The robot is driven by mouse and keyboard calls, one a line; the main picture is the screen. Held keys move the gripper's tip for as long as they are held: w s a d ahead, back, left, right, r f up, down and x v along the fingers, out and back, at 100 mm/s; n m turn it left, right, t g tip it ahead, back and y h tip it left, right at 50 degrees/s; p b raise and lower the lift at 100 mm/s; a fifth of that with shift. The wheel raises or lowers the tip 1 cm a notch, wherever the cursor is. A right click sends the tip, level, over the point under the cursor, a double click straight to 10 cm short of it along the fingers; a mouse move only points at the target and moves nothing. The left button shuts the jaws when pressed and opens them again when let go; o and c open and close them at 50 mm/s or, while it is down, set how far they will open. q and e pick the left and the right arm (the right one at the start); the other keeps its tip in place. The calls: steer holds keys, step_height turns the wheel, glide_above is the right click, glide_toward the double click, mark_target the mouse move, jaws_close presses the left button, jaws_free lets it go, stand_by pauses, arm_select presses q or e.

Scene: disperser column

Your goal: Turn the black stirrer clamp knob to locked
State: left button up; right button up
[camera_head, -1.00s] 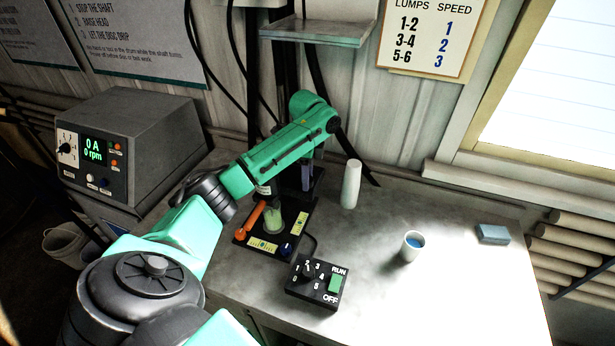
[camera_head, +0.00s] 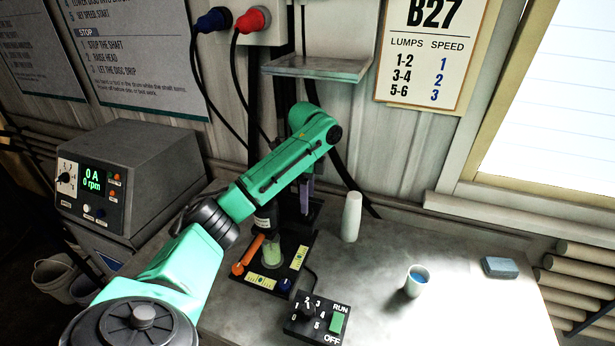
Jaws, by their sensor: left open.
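My left arm comes in from the lower left and reaches across to the black stand at the back of the bench. Its wrist is bent down at the stand, and my left gripper (camera_head: 305,182) is mostly hidden behind the green forearm; it is open. The black stirrer clamp knob cannot be made out; my arm covers that part of the stand. Below the forearm a dark cylinder with a pale band (camera_head: 265,217) stands over a clear vessel with pale green contents (camera_head: 272,254). The black stand base (camera_head: 296,250) carries an orange handle (camera_head: 247,256) and a blue knob (camera_head: 285,285). My right gripper is out of view.
A black control box (camera_head: 318,318) with a speed dial and green switch sits in front. A white cylinder (camera_head: 351,217), a cup with blue contents (camera_head: 416,281) and a blue block (camera_head: 500,267) stand right. A grey display unit (camera_head: 150,170) is left. The right bench is mostly clear.

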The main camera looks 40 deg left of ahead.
arm_select(q)
step_height(320, 180, up, 10)
steer(key=p, duration=0.1)
steer(key=shift+f+p, duration=0.2)
steer(key=shift+p, duration=0.15)
steer(key=shift+f, duration=0.1)
